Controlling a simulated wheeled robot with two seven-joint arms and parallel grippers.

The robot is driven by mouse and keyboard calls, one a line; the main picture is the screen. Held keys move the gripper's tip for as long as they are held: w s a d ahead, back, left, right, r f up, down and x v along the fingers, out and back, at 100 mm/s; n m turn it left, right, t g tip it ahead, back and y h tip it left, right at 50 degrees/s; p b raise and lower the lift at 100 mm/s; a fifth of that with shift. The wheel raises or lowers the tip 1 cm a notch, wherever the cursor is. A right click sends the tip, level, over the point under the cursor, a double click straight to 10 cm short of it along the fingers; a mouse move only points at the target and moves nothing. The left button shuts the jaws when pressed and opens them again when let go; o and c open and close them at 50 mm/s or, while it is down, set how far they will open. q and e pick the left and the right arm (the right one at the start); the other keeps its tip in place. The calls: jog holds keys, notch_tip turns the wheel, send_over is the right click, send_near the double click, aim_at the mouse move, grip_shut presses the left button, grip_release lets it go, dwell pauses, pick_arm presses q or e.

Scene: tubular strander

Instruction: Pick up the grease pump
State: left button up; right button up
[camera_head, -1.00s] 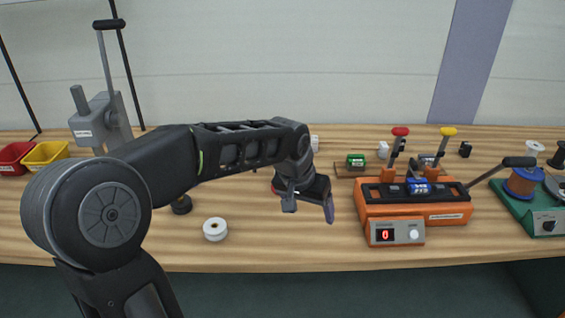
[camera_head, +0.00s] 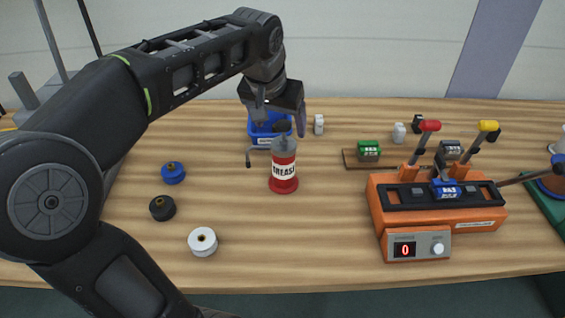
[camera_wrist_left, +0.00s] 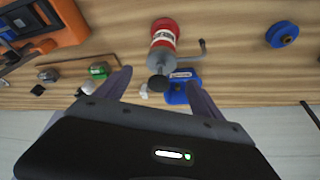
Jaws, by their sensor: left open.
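The grease pump (camera_head: 284,170) is a red cylinder with a white label reading "GREASE", a grey top and a dark handle. It stands upright on the wooden table, left of the orange machine. It also shows in the left wrist view (camera_wrist_left: 163,40), lying between the lines of the two fingers. My left gripper (camera_head: 279,110) is open and empty, above and behind the pump's top in the head view. In the left wrist view its fingers (camera_wrist_left: 158,86) are spread, with the pump's dark top close to the gap between them. My right gripper is not in view.
A blue bin (camera_head: 262,128) stands right behind the pump. Blue (camera_head: 173,173), black (camera_head: 162,208) and white (camera_head: 203,242) spools sit to the left. The orange machine (camera_head: 440,217) with upright levers stands to the right. The table between pump and machine is clear.

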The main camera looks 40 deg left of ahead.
aim_at(283, 140)
pick_arm(q)
jog(key=shift+f, duration=0.1)
jog(key=shift+x, duration=1.25)
jog(key=p+x, duration=0.1)
jog(key=x, duration=0.4)
jog(key=shift+f, duration=0.15)
jog(key=shift+c, duration=0.3)
grip_shut()
